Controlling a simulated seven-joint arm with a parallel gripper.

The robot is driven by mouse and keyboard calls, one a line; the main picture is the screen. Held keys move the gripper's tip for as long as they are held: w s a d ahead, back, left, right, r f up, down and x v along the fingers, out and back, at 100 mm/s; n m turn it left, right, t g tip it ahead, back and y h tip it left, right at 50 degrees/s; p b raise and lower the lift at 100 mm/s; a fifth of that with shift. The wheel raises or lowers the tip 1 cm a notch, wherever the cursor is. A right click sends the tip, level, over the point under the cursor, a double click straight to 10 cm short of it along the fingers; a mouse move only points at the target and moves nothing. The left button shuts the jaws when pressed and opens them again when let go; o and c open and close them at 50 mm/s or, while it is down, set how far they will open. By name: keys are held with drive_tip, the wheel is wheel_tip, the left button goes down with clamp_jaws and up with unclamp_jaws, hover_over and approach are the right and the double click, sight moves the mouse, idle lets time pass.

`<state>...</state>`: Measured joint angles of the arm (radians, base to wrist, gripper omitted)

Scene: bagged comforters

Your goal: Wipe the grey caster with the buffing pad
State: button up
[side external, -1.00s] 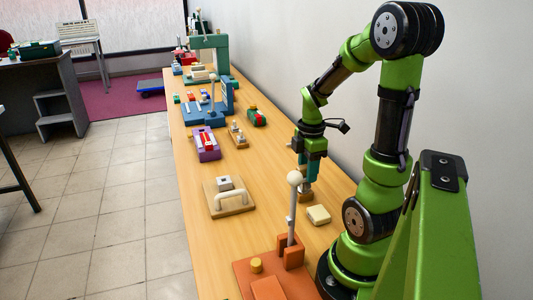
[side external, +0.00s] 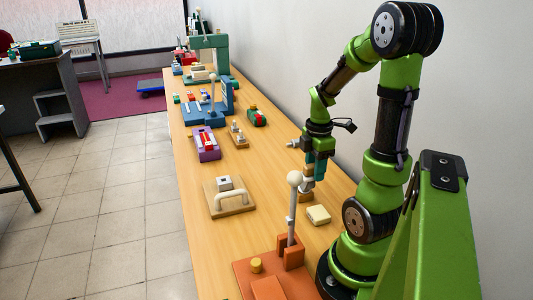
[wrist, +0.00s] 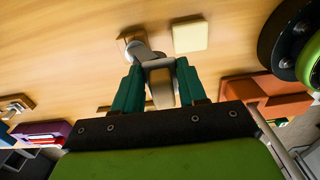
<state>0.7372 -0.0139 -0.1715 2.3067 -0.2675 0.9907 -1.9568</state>
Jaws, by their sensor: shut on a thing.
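My gripper (wrist: 160,78) is shut on a grey piece (wrist: 161,88) that looks like the grey caster. In the wrist view, its rounded far end (wrist: 139,49) reaches toward a small wooden block (wrist: 128,37). I cannot tell whether they touch. In the side view, my gripper (side external: 314,177) is low over the table, with the grey piece (side external: 307,184) below its teal fingers and the wooden block (side external: 304,197) just under it. A cream block (side external: 318,215), probably the buffing pad, lies on the table close by; it also shows in the wrist view (wrist: 190,36).
An orange fixture with a white-knobbed lever (side external: 293,210) stands near in front. A wooden board with a cream handle (side external: 231,198) is to the left. A purple tray (side external: 206,144) and a blue fixture (side external: 207,110) stand farther back. The wall (side external: 290,70) runs along the right.

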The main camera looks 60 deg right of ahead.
drive_tip(key=shift+w+a+r, duration=0.1)
drive_tip(key=shift+w+a, duration=0.55)
drive_tip(key=shift+s+d, duration=0.85)
wheel_tip(320, 180, up, 8)
drive_tip(key=s+d, duration=0.1)
drive_tip(key=shift+s+d, duration=0.4)
drive_tip(key=w+a+m, duration=0.9)
drive_tip(key=w+a, duration=1.3)
drive_tip(key=a, duration=0.2)
drive_tip(key=shift+f, duration=0.3)
